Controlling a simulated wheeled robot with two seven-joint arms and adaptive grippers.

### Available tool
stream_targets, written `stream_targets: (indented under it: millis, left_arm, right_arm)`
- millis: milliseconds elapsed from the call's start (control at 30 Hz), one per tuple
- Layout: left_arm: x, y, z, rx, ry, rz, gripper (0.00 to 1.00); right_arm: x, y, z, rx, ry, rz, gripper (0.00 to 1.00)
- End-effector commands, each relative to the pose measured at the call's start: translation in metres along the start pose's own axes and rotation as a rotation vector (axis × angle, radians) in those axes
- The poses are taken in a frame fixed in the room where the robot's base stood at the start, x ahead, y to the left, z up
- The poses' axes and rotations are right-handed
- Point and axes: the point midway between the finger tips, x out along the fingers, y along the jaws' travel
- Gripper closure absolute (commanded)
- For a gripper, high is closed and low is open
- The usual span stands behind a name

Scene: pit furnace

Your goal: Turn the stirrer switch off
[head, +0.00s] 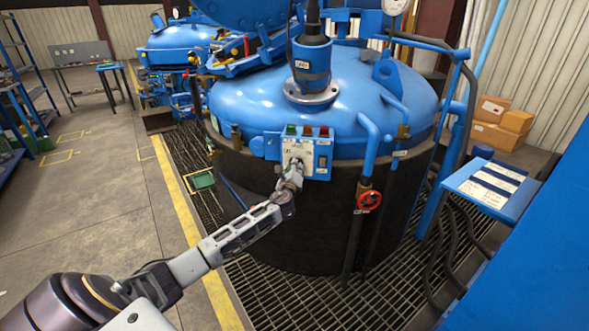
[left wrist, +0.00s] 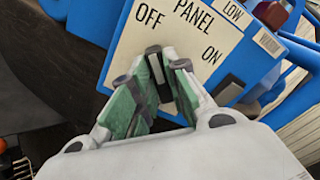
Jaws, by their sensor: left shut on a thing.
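The stirrer switch (left wrist: 155,66) is a dark knob with a white line on a pale panel plate (left wrist: 130,45). Its white line points roughly towards the word OFF; ON stands to the right. My left gripper (left wrist: 153,72) has its green-padded fingers shut on the knob, one on each side, hiding its lower part. In the head view, the blue control panel (head: 321,160) is on the front of the vessel, and my left gripper (head: 295,170) reaches it from below left, covering the switch. My right gripper is not in view.
The panel has green and red lamps (head: 307,131) on top. A red valve wheel (head: 369,201) and pipes are to its right. The blue vessel lid (head: 350,95) rises behind. A blue stand with papers (head: 497,184) is at right. Grating lies below.

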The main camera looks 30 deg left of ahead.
Motion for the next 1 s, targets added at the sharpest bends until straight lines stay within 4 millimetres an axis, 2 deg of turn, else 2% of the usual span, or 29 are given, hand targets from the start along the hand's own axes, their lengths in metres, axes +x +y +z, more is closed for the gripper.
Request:
stream_targets:
  millis: [33,200,667,1000]
  left_arm:
    - [0.000,0.000,0.000,-0.003,0.000,0.001,0.81]
    - [0.000,0.000,0.000,-0.001,0.000,0.001,0.62]
    - [-0.003,0.001,0.000,0.001,0.001,0.001,0.62]
    - [-0.024,0.001,-0.001,0.001,0.001,0.000,0.62]
  right_arm:
    - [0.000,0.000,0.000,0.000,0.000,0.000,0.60]
    - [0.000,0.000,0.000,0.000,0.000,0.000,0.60]
    - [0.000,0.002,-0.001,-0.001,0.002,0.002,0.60]
    - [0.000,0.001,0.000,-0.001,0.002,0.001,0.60]
